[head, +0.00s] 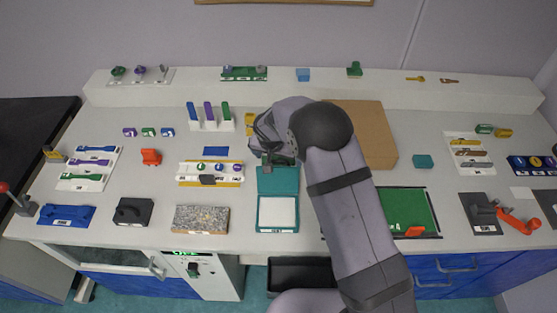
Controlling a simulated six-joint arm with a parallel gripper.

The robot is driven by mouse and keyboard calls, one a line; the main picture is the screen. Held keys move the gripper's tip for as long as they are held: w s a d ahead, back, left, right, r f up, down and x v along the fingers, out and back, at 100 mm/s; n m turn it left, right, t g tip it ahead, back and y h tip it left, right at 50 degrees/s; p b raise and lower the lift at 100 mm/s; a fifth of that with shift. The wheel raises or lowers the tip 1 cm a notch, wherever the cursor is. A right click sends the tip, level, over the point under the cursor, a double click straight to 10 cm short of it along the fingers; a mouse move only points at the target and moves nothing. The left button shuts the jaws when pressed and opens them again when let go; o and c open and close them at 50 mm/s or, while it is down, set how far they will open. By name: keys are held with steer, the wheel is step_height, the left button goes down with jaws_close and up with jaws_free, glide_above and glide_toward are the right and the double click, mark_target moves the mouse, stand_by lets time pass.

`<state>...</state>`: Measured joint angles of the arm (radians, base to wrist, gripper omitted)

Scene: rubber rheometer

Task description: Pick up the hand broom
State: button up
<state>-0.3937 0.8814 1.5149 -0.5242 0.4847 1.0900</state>
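I cannot tell for sure which thing is the hand broom. A small brown, brush-like item (449,81) lies on the raised back shelf at the right, beside a yellow handled item (415,79). My gripper (267,162) points down near the back edge of the open teal case (278,180), left of the centre of the bench. It is far from both shelf items. Its fingertips are small and dark here, and whether they are open or shut does not show.
My arm crosses the bench front, partly hiding the green mat (412,205) and the brown board (375,135). A rack with coloured uprights (209,127) stands left of my gripper. An orange crank (518,222) and grey device (484,213) are at the right.

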steer(key=c, duration=0.8)
step_height(320, 180, up, 10)
steer(key=b, duration=0.3)
